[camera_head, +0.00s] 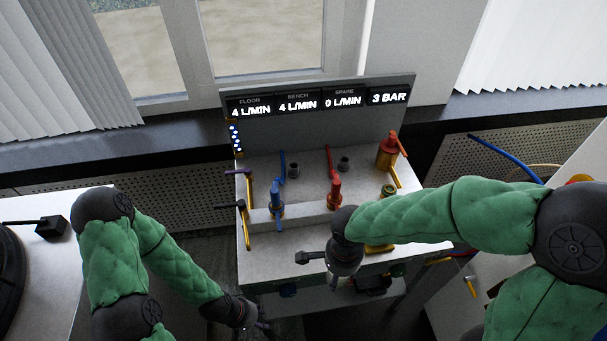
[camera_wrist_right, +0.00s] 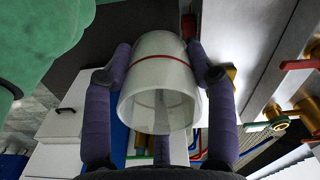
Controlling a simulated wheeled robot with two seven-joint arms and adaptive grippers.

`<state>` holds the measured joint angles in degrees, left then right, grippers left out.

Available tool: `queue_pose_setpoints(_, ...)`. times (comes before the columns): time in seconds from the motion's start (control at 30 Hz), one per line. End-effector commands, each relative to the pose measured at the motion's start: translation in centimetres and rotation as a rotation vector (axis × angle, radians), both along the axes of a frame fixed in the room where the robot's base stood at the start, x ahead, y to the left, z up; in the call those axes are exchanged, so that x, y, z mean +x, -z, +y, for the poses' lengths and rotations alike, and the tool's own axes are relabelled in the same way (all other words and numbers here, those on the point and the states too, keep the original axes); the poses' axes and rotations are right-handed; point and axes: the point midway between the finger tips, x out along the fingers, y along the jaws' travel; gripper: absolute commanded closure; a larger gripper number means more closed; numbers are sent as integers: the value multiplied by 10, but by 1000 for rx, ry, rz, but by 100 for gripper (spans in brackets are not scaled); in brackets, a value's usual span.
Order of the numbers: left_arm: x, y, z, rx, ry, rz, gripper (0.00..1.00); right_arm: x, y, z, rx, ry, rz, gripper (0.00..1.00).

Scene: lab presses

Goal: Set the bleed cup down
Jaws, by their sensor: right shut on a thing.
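The bleed cup (camera_wrist_right: 158,85) is a clear, whitish cup with a red line around it, seen in the right wrist view. My right gripper (camera_wrist_right: 160,62) is shut on it, with its dark purple fingers on both sides of the cup wall. The cup looks empty. In the head view my right gripper (camera_head: 338,275) is over the front part of the bench; I cannot make out the cup there. My left gripper (camera_head: 262,328) is low at the bottom edge, left of the bench front; its fingers are too small and dark to read.
The grey bench (camera_head: 270,262) carries blue valves (camera_head: 277,196), red valves (camera_head: 335,190) and a display panel (camera_head: 318,98) reading 4, 4, 0 L/MIN and 3 BAR. Clear bench top shows at front left. White worktops (camera_head: 40,250) flank it on both sides.

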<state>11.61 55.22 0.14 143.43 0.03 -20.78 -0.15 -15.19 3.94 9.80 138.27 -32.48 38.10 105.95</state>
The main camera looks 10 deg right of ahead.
Motion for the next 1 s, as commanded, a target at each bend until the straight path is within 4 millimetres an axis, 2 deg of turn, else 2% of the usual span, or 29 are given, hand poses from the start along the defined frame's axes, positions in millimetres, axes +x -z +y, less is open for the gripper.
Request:
queue_pose_setpoints(0.17,0,0,0,0,0,0,60,21,-1,-2,0,-96,-1,76)
queue_pose_setpoints(0.8,0,0,0,0,0,0,60,158,-2,-32,-2,-862,0,76)
queue_pose_setpoints(1.0,0,0,0,0,0,0,60,183,0,-42,0,-1031,1,76)
